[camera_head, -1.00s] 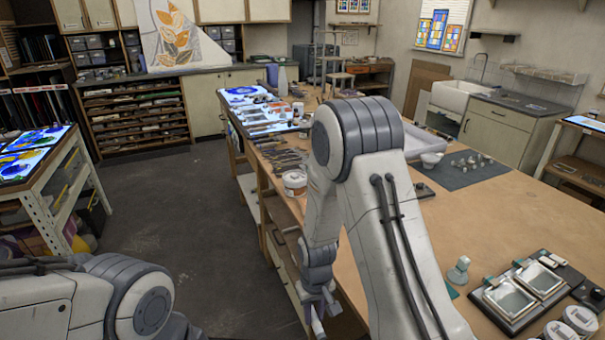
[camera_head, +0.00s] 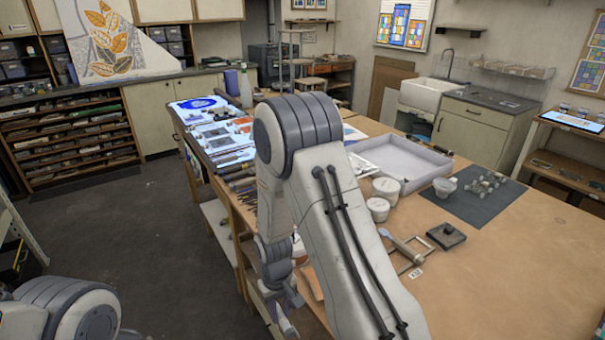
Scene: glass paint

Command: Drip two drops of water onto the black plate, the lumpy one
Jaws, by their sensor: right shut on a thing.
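My right gripper (camera_head: 284,305) hangs low beside the near left edge of the long workbench, partly behind my arm. It is shut on a thin pale thing (camera_head: 289,329) that points down; I cannot tell exactly what it is. A small dark square piece (camera_head: 446,236) with a raised lump lies on the bench to the right of my arm, well apart from the gripper. I cannot tell whether it is the lumpy black plate. No water or drops can be made out. My left gripper is out of view; only part of that arm shows at lower left.
The bench (camera_head: 510,265) has bare room at right. Near my arm are white tubs (camera_head: 386,190), a metal frame (camera_head: 408,252) and a large pale tray (camera_head: 405,165). A dark mat (camera_head: 470,205) holds small glass pieces. Open floor (camera_head: 110,235) lies left.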

